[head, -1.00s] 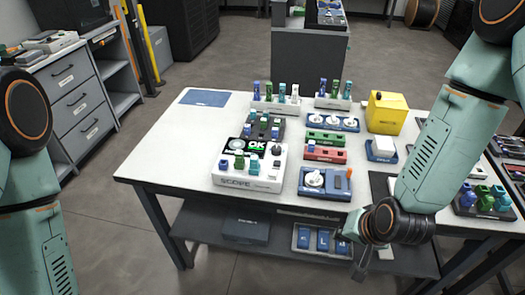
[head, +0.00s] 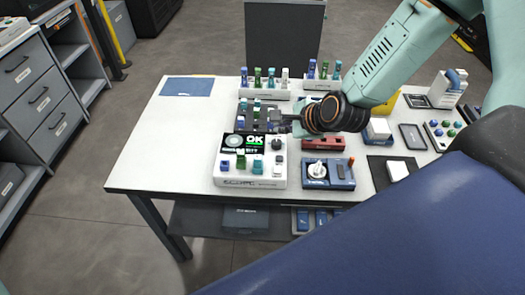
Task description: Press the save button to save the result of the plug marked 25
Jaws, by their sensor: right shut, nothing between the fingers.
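The white scope (head: 250,182) stands near the front of the white table. Its screen (head: 243,142) shows "OK" in green, with smaller text too small to read. Blue, green and teal plugs sit along its front. A dark knob and small keys are at its right side; I cannot tell which is the save button. No plug can be read as 25. My right gripper (head: 284,123) is shut and empty, above the back right corner of the scope; whether it touches anything cannot be told. My left gripper is not in view.
Behind the scope is a dark rack (head: 256,112) with plugs. White plug holders (head: 266,95) stand at the back. Right of the scope are a blue device (head: 326,183) with a white dial and a red block (head: 322,143). The table's left part is clear except a blue mat (head: 187,87).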

